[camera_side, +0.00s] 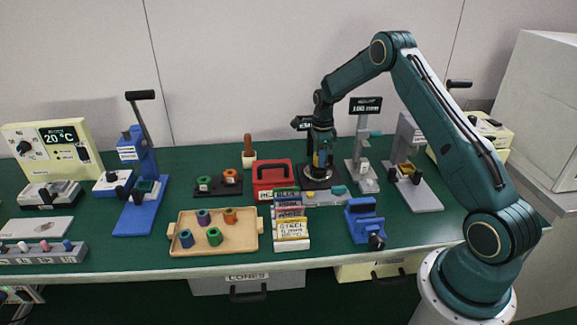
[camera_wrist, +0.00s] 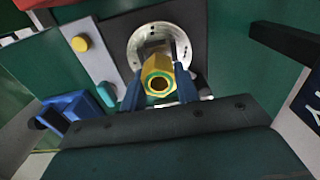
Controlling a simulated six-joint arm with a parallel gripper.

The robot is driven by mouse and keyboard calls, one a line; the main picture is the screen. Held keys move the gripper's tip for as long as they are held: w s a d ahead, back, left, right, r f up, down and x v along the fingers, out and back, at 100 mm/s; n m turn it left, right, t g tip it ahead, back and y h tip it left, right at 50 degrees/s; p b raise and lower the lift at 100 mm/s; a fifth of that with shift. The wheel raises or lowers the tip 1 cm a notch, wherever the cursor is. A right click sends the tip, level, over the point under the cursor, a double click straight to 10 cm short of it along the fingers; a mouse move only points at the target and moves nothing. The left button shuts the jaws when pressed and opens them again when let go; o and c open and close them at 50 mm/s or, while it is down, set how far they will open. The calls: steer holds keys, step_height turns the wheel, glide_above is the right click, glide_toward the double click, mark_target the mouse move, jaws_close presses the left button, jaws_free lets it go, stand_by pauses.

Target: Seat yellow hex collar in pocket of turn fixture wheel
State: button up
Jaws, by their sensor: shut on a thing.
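The yellow hex collar (camera_wrist: 158,77) is brass-yellow with a round bore and a greenish ring at its near end. My gripper (camera_wrist: 160,92) is shut on it, with one dark blue finger on each side. In the side view my gripper (camera_side: 321,160) points down over the turn fixture (camera_side: 315,184), and only a sliver of yellow shows between the fingers. The fixture's wheel (camera_wrist: 137,50) is a silver disc with small holes on a dark plate, directly beyond the collar. The collar and fingers hide the pocket; I cannot tell whether the collar is in it.
A grey plate with a yellow button (camera_wrist: 80,44) and a teal piece (camera_wrist: 107,95) lies beside the fixture. A red box (camera_side: 271,181) stands left, a gauge stand (camera_side: 362,150) right, and a blue vise (camera_side: 363,221) in front. A wooden tray (camera_side: 215,247) holds several coloured spools.

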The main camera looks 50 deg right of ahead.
steer(key=shift+f, duration=0.85)
stand_by(0.7)
steer(key=o, duration=1.1)
steer(key=shift+c, duration=0.2)
steer(key=shift+r, duration=0.15)
step_height(320, 180, up, 14)
steer(key=shift+f, duration=0.25)
